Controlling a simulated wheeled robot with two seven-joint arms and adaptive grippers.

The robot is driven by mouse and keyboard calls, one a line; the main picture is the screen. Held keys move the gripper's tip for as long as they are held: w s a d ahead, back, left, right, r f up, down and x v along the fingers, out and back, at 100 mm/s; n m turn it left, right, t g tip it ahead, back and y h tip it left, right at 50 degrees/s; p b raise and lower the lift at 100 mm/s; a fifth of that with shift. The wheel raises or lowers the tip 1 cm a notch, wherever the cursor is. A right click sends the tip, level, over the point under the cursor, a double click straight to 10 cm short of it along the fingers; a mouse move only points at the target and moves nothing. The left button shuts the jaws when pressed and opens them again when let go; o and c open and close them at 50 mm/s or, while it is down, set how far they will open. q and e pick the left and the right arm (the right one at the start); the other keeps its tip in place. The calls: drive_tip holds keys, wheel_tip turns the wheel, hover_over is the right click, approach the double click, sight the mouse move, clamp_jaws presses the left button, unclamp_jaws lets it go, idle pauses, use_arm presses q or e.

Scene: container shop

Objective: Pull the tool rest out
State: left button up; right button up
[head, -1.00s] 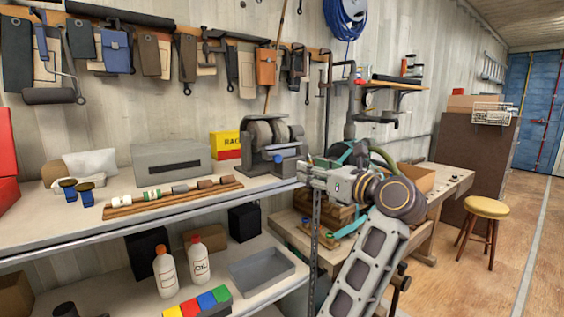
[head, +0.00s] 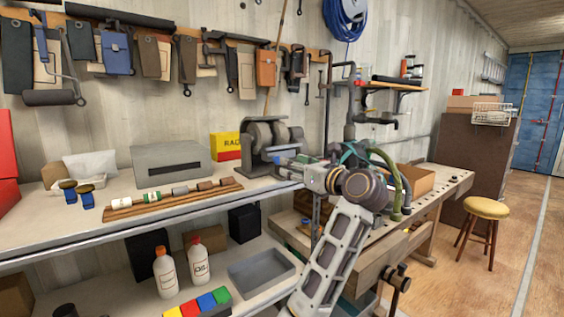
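A dark grey bench grinder (head: 268,136) with two wheels stands at the right end of the upper workbench shelf. Its tool rest (head: 281,160) seems to be the small part with a blue spot at the lower front. My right gripper (head: 297,167) reaches in from the right and is at this part, overlapping it in the picture. The fingers are small and seen from behind, so I cannot tell whether they are open or shut, or touching the rest. My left gripper is out of view.
A grey metal box (head: 171,161) and a wooden rack (head: 172,199) with handles stand left of the grinder. A yellow and red box (head: 226,146) is behind. A wooden workbench (head: 405,225) stands to the right, with a yellow stool (head: 486,208) beyond it.

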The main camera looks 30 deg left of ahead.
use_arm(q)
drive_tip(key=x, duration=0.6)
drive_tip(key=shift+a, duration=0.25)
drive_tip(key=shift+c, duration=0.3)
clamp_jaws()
